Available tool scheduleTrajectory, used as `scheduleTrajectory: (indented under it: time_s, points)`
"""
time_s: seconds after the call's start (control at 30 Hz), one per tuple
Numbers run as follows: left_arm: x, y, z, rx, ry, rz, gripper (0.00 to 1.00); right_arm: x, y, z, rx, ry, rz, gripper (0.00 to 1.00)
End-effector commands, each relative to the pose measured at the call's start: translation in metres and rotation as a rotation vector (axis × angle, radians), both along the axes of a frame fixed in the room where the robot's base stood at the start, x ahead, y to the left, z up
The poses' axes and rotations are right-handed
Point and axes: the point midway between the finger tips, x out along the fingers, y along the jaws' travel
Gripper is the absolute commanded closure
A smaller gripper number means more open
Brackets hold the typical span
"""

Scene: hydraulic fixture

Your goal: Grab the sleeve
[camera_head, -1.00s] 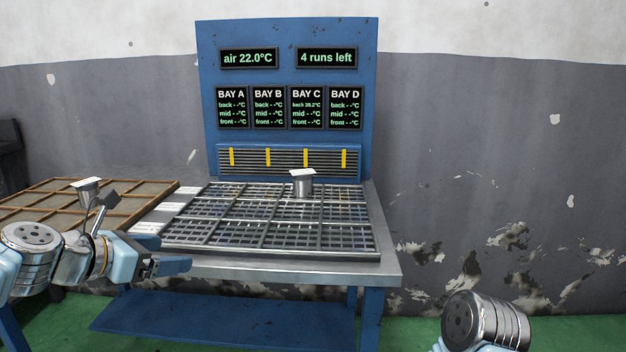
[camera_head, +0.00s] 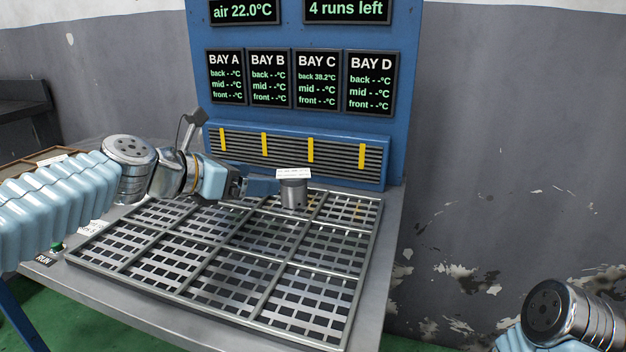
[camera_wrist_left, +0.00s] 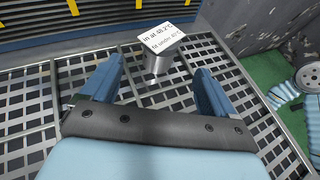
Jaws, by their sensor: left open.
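The sleeve (camera_head: 294,194) is a short grey metal cylinder with a white printed card (camera_head: 293,174) on top. It stands upright on the grated rack at the back, in line with the BAY C readout. My left gripper (camera_head: 268,186) reaches in from the left, low beside the sleeve. In the left wrist view the blue fingers are spread apart, and the sleeve (camera_wrist_left: 158,65) stands between and just beyond their tips. I cannot tell whether a finger touches it. My right gripper is out of view; only part of my right arm shows at bottom right.
The grated rack (camera_head: 190,292) is otherwise empty. Behind it stands a blue panel with a slatted vent (camera_head: 290,152). The BAY C display (camera_head: 317,80) reads back 38.2°C; the top display (camera_head: 347,10) reads 4 runs left. A brown tray (camera_head: 22,166) lies at left, mostly behind my arm.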

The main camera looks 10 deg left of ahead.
Motion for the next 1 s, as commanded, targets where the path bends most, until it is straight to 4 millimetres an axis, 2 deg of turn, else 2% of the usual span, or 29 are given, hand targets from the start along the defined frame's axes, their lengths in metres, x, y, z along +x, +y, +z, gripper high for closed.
scheduleTrajectory:
  time_s: [0.3, 0.57, 0.8, 1.0]
  points:
    - [0.046, -0.037, -0.024, -0.003, 0.004, -0.003, 0.11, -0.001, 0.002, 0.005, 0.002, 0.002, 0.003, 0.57]
    - [0.064, -0.052, -0.033, -0.002, 0.002, -0.001, 0.11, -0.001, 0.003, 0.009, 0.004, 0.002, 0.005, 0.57]
    - [0.09, -0.074, -0.046, -0.001, 0.001, -0.001, 0.11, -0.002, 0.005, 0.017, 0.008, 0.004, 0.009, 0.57]
    - [0.094, -0.077, -0.049, -0.001, 0.0, 0.0, 0.11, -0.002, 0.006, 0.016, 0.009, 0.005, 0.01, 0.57]
